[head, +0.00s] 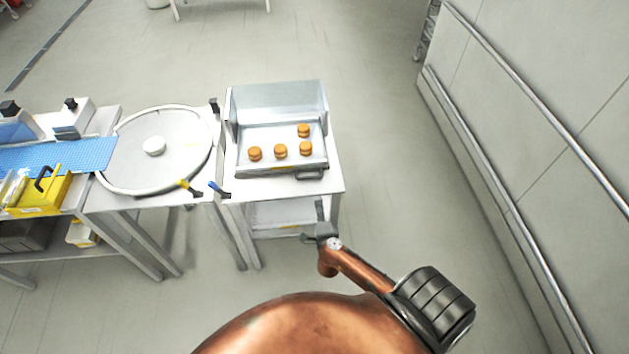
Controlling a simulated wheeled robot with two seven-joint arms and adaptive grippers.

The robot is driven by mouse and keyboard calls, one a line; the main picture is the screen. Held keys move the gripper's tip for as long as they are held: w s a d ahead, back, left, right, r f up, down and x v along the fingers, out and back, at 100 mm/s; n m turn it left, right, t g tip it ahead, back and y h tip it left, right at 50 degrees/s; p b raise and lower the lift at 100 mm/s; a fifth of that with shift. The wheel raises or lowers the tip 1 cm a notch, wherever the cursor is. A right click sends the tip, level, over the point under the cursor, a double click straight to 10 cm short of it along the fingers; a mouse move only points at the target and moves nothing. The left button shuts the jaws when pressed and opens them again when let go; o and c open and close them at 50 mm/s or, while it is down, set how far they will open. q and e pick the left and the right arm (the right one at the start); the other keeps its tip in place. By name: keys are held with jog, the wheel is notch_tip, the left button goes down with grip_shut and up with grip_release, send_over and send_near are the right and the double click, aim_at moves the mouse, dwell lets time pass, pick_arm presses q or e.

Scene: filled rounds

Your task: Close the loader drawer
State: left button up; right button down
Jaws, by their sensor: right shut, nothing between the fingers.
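The loader drawer (269,133) is a shallow metal tray that stands out from the front of a grey metal housing (280,99) on a small table. Several round, orange-brown filled rounds (280,151) lie in it. A dark handle (311,174) is at the right of its front edge. My right gripper (319,206) is shut and empty, just in front of the table and nearer to me than the handle. It appears apart from the drawer. My left gripper is not in view.
Further left are a blue belt (60,157) and a yellow bin (42,196). A wall with rails (530,78) is on the right, with clear floor between.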

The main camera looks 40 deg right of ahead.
jog(key=b, duration=0.2)
send_near(313, 178)
jog(key=x, duration=0.7)
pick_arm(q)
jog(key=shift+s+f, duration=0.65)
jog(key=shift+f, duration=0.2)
pick_arm(e)
jog(key=shift+s, duration=0.1)
